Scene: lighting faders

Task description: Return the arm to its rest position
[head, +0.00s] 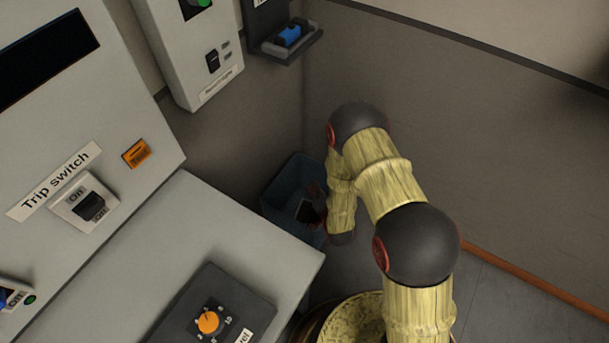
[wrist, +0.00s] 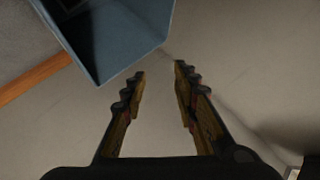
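My arm (head: 378,170) shows in the head view, with yellow ribbed links and dark joints, bent over to the right of the grey desk. My gripper (head: 310,208) hangs low, in front of the blue-grey bin in that view and partly hidden by it and the wrist link. In the wrist view my gripper (wrist: 161,72) has its two fingers apart, with nothing between them. The fingers point towards the pale floor or wall beside the bin.
A blue-grey bin (head: 283,184) stands in the corner; its edge is close ahead in the wrist view (wrist: 120,45). The desk (head: 190,235) holds an orange knob (head: 208,322). A trip switch (head: 90,206) and a wall box (head: 190,60) are at left.

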